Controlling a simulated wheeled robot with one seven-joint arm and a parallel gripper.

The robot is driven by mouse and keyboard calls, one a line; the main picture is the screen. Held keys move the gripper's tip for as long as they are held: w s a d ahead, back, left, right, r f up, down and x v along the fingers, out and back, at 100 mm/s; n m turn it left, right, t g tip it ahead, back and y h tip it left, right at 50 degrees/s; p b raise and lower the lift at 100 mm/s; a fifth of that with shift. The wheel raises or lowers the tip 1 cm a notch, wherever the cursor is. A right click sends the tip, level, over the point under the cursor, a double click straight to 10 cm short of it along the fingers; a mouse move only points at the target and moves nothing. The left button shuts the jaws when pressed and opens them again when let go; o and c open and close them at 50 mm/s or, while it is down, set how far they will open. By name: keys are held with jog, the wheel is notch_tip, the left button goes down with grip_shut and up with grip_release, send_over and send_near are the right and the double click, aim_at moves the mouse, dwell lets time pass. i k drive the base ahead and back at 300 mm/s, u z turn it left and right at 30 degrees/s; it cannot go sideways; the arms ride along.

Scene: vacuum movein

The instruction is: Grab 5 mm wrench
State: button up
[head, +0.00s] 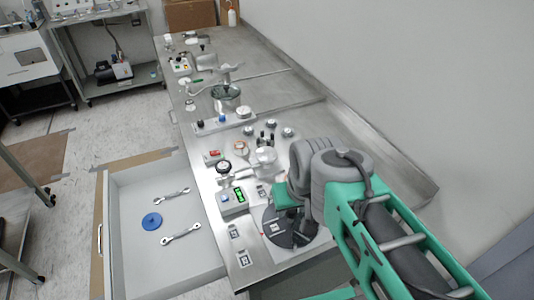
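Two silver wrenches lie flat and apart in an open white drawer (150,185) at lower left in the head view. One wrench (172,194) is nearer the back of the drawer. The other wrench (181,234) is nearer the front and looks slightly larger. No size marking can be read, so I cannot tell which is 5 mm. My arm, grey and green, is at the right, over the near end of the steel bench. My gripper cannot be made out in this view.
A round blue object (152,221) lies in the drawer, left of the wrenches. The steel bench (290,90) carries instruments, a control box (232,200) and a dark round plate (290,226). A wall bounds the right. A shelf cart (110,50) stands far left; some floor is clear.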

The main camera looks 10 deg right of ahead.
aim_at(172, 195)
jog(key=k, duration=1)
jog(key=u, duration=1.4)
jog(key=i, duration=2.35)
jog(key=z, duration=2)
